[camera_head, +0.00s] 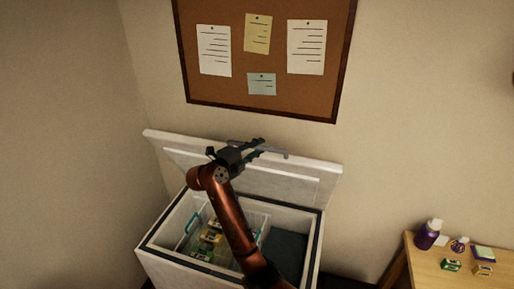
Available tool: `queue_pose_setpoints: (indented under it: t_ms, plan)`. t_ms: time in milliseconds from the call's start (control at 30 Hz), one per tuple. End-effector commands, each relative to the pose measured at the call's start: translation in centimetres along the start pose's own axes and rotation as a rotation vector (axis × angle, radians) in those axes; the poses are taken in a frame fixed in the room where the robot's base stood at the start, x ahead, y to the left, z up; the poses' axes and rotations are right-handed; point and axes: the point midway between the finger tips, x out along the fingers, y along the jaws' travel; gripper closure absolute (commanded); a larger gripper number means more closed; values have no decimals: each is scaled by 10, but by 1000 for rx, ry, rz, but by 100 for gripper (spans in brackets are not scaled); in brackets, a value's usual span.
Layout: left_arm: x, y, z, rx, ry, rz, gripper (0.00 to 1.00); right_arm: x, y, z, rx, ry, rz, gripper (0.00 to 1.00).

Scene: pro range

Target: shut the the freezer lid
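The chest freezer (312,246) is white and stands against the wall with its top open. Its white lid (313,178) is raised at the back and tilts up near the wall. A thin grey bar (275,153), perhaps a handle, shows near the lid's top edge. My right gripper (257,148) is dark and overlaps the upper middle of the lid and the bar. Whether it touches either, and whether its fingers are apart, I cannot tell. My copper-coloured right arm crosses over the freezer's opening and hides part of it. My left gripper is out of view.
Inside the freezer, a clear basket (188,229) with teal handles holds several small packages (208,238). A wooden table (421,262) at the right bears a purple bottle (427,235) and small items. A cork board (275,45) hangs above.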

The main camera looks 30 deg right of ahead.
Motion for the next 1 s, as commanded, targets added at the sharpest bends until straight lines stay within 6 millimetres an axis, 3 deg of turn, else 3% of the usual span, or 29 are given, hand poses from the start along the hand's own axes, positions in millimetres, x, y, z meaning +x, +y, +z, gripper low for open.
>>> queue_pose_setpoints:
  t_ms: [200,500,1000]
  plan:
    - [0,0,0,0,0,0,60,0,0,0,0,0,0,80]
    - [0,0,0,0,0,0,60,0,0,0,0,0,0,100]
    - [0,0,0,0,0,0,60,-1,1,0,0,0,0,100]
